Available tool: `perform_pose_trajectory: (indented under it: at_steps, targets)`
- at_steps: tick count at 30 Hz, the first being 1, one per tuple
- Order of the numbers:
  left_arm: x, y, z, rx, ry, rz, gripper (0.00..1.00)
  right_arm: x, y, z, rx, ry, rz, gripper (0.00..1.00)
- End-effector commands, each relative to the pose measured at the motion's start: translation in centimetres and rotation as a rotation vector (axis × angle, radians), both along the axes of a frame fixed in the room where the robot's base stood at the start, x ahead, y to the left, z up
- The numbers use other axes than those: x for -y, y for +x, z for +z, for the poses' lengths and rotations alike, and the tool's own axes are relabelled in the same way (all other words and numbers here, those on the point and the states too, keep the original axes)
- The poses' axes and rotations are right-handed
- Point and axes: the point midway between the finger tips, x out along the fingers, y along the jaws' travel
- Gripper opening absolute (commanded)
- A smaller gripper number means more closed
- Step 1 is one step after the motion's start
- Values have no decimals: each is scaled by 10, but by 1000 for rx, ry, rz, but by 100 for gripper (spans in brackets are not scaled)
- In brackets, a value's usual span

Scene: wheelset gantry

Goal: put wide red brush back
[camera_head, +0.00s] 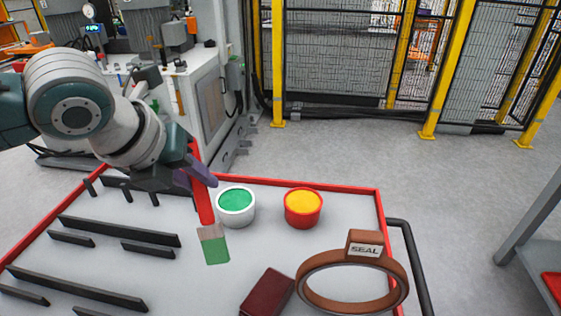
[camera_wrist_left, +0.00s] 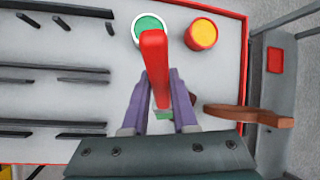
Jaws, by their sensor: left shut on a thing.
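The wide red brush (camera_head: 205,205) has a red handle, a pale band and green bristles that point down. My left gripper (camera_head: 203,178) is shut on its handle and holds it over the red-rimmed table, just left of the white pot of green paint (camera_head: 236,205). In the left wrist view the red handle (camera_wrist_left: 154,60) stands up between the purple fingers of the left gripper (camera_wrist_left: 160,95), and a little green shows below it. Black rails and short pegs (camera_head: 120,230) lie on the left of the table. My right gripper is not in view.
A red pot of yellow paint (camera_head: 303,208) stands right of the white pot. A dark red block (camera_head: 267,292) and a brown ring marked SEAL (camera_head: 352,285) are at the front right. A dark handrail (camera_head: 412,255) runs along the right edge. The floor beyond is clear.

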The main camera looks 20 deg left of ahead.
Motion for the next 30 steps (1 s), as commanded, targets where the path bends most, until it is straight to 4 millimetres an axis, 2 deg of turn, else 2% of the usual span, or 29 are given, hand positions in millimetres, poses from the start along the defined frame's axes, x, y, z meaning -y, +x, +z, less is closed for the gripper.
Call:
perform_pose_trajectory:
  at_steps: [1, 6, 11, 18, 30]
  targets:
    - [1, -1, -18, -5, -2, 3, 0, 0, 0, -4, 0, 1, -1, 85]
    - [1, 0, -55, -1, -1, 1, 0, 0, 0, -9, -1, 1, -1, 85]
    - [0, 0, -68, 1, -1, 1, 0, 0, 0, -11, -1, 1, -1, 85]
    - [0, 0, -101, 0, -1, 0, 0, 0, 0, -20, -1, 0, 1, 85]
    - [0, 0, -107, 2, 1, -2, 0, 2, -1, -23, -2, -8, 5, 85]
